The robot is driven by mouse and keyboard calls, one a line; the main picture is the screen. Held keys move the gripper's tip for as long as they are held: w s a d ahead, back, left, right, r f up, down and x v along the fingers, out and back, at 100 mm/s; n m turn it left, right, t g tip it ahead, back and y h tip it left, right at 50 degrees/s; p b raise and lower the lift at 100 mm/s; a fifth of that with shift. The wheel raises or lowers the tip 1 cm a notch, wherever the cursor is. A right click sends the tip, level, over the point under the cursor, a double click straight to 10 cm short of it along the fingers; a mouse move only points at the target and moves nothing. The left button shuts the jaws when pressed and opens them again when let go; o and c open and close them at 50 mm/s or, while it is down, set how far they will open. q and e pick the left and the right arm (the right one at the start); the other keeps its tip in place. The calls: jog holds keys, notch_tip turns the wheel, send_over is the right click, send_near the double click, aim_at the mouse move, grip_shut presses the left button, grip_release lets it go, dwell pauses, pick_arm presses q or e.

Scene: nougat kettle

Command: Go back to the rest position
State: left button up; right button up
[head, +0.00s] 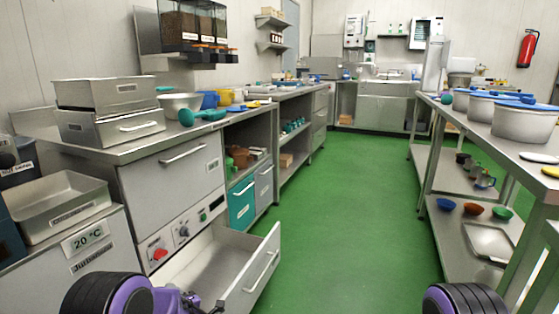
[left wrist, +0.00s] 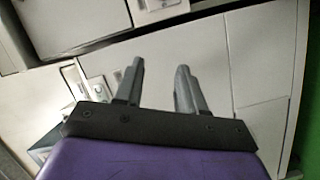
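My left gripper (left wrist: 158,85) shows in the left wrist view with its two fingers apart and nothing between them. Behind the fingers is a pale flat cabinet or drawer surface. In the head view, part of my left arm shows at the bottom left, close to an open drawer (head: 232,268). The drawer is pulled out and looks empty in the part I can see. Only a rounded part of my right arm shows at the bottom right of the head view. My right gripper is out of the frame.
The left counter (head: 140,146) holds metal boxes, bowls and a teal ladle (head: 203,115). The right steel table (head: 470,122) carries several pots and has bowls on its lower shelf. The green floor (head: 345,220) between them is clear. A sink unit stands at the back.

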pick_arm(q)
jog(key=s+d+f+m+g+h+b, duration=0.2)
jog(key=s+f+m+g+h+b, duration=0.45)
jog(key=s+f+m, duration=1.2)
jog(key=s+f+n+g+h+b, duration=0.1)
jog(key=s+f, duration=0.2)
jog(key=s, duration=0.5)
jog(key=s+a+f+n+h+b, duration=0.1)
jog(key=s+f+b, duration=0.15)
jog(key=s, duration=0.45)
jog(key=s+f+n+g+h+b, duration=0.1)
jog(key=s+f, duration=0.2)
jog(key=s, duration=0.5)
notch_tip(320, 180, up, 36)
jog(key=p, duration=3.6)
jog(key=shift+w+a+f+p, duration=0.2)
jog(key=shift+w+a+p, duration=0.1)
jog(key=shift+p, duration=0.1)
jog(key=shift+s+m+t, duration=0.1)
jog(key=shift+m+t, duration=0.15)
